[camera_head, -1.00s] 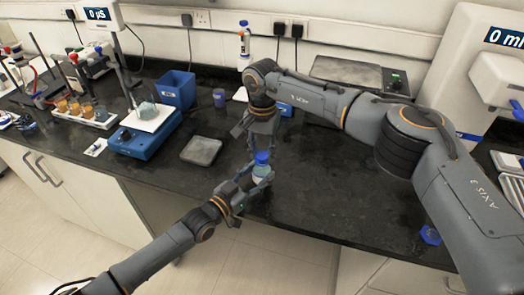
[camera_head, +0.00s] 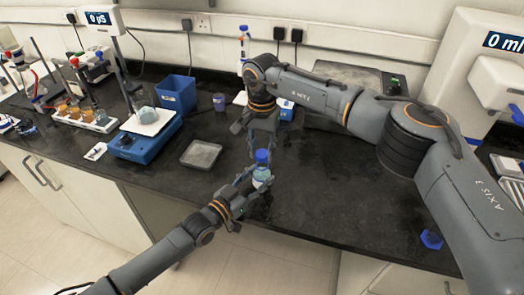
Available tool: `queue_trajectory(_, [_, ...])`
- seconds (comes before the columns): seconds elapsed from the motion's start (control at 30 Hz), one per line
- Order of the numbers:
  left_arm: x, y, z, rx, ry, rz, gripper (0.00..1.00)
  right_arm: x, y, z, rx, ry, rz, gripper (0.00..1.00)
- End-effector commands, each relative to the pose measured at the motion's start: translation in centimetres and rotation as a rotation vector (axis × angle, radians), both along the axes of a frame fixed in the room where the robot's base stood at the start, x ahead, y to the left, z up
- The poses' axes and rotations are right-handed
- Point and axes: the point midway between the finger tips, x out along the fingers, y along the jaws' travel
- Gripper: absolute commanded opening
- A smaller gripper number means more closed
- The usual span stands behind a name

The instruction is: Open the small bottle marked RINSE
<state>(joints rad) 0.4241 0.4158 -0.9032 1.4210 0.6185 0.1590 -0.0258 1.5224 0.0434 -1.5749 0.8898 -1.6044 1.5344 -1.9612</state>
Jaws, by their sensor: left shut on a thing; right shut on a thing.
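The small bottle (camera_head: 262,175) is clear with pale contents and a blue cap (camera_head: 262,156). It is upright near the front edge of the dark bench. Its label is too small to read. My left gripper (camera_head: 256,182) is shut around the bottle's body from the front left. My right gripper (camera_head: 262,148) points down from above and is shut on the blue cap. Its fingers partly hide the cap, and I cannot tell whether the cap has come loose from the neck.
A grey square tray (camera_head: 201,155) lies left of the bottle. Behind it are a blue bin (camera_head: 176,95) and a small purple-blue cup (camera_head: 219,102). A blue hotplate (camera_head: 143,145) stands further left. A blue hexagonal piece (camera_head: 431,240) lies at the right front. The bench right of the bottle is clear.

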Motion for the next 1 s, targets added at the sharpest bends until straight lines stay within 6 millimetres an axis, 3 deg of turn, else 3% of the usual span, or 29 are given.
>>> queue_trajectory(0.27, [0.0, 0.0, 0.0, 0.000, 0.000, 0.000, 0.00, 0.0, 0.0, 0.3, 0.000, 0.000, 0.000, 0.00])
queue_trajectory(0.6, [0.0, 0.0, 0.0, 0.000, 0.000, 0.001, 0.00, 0.0, 0.0, 3.9, 0.000, -0.001, 0.000, 0.00])
queue_trajectory(0.8, [0.0, 0.0, 0.0, 0.000, 0.000, 0.000, 0.00, 0.0, 0.0, 4.0, 0.000, 0.000, 0.000, 0.00])
queue_trajectory(0.83, [0.0, 0.0, 0.0, 0.000, 0.000, 0.000, 0.52, 0.0, 0.0, 4.0, 0.000, 0.000, 0.000, 0.00])
queue_trajectory(0.93, [0.0, 0.0, 0.0, 0.000, 0.000, 0.000, 0.72, 0.0, 0.0, 4.0, 0.000, 0.000, 0.000, 0.00])
queue_trajectory(1.0, [0.0, 0.0, 0.0, 0.000, 0.000, 0.000, 0.77, 0.0, 0.0, 4.0, 0.000, 0.000, 0.000, 0.00])
